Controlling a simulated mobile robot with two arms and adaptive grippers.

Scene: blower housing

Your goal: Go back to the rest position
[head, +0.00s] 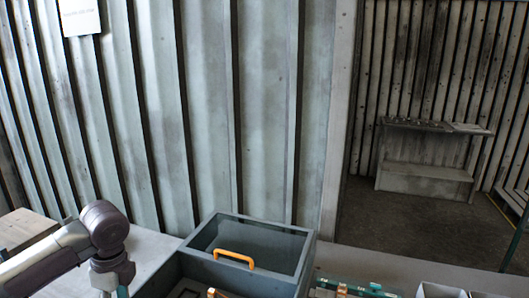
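An arm of mine (70,250) comes in from the left and bends down at a dark rounded joint. Its lower end runs out of the bottom edge, so the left gripper's fingers are hidden below the picture. My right arm and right gripper do not show. A blue-grey box-like housing (190,262) stands on the bench right of the arm, with a clear gap between them. It has a raised, see-through panel (255,240) and an orange handle (234,257). Its lower part is cut off by the bottom edge.
The pale bench top (150,245) is bare between my arm and the housing. Right of the housing lie a green tray-like part (355,286) and white open boxes (440,291), partly cut off. A corrugated wall (210,100) stands behind. A grey bench (425,160) stands far right.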

